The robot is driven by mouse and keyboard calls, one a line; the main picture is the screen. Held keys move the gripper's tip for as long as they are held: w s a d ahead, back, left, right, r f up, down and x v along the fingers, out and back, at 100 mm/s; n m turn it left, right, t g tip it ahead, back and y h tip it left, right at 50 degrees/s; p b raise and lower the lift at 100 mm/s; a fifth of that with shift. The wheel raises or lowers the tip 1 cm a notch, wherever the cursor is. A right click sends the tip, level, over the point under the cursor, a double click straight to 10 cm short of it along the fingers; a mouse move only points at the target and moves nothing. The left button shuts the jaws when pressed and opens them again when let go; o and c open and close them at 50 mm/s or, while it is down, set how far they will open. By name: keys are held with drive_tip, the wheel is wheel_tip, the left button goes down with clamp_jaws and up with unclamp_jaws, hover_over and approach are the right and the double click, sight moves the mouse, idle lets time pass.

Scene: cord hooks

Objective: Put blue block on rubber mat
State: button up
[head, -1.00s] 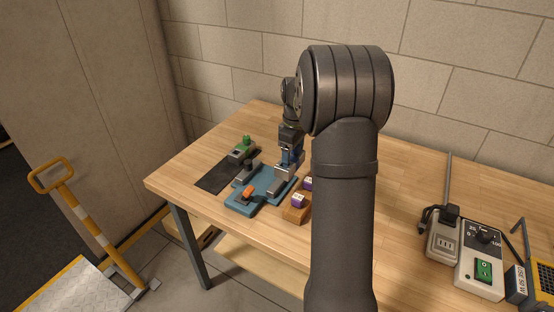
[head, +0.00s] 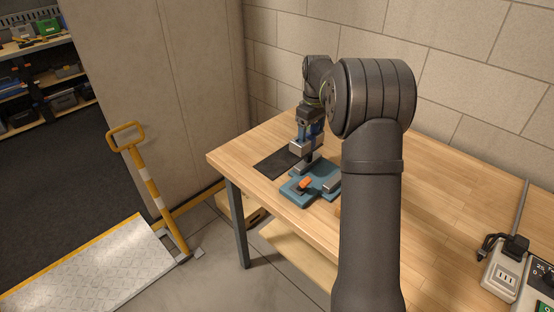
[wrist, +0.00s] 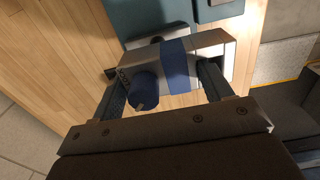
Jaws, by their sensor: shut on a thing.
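The blue block is a silver-grey block (wrist: 212,58) with a blue band and a round blue knob. My gripper (wrist: 162,86) is shut on it, one finger at each end. In the head view the gripper (head: 308,134) points down with the block (head: 302,147) between its fingers. The block is beside the far edge of the blue tray and over or next to the dark rubber mat (head: 273,165). I cannot tell how high above the surface it is. Part of the mat is hidden behind the gripper and block.
The blue tray (head: 296,196) sits right beside the mat and carries an orange-knobbed piece (head: 304,184) and grey pieces. My arm hides the table to its right. A control box (head: 500,277) stands at the lower right. The mat's near-left part is clear.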

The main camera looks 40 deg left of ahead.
drive_tip(key=s+a+f, duration=0.1)
drive_tip(key=a+f, duration=0.1)
drive_tip(key=a, duration=0.1)
drive_tip(key=s+a+f, duration=0.1)
drive_tip(key=a+f, duration=0.1)
drive_tip(key=a, duration=0.2)
drive_tip(key=s+a+f, duration=0.2)
drive_tip(key=a, duration=0.1)
drive_tip(key=shift+s+a+f, duration=0.1)
drive_tip(key=shift+a+f, duration=0.05)
drive_tip(key=shift+f, duration=2.15)
drive_tip(key=shift+f, duration=0.1)
drive_tip(key=o, duration=1.3)
drive_tip(key=shift+f, duration=0.1)
wheel_tip(320, 180, up, 12)
drive_tip(key=shift+r, duration=0.2)
drive_tip(key=shift+f, duration=0.1)
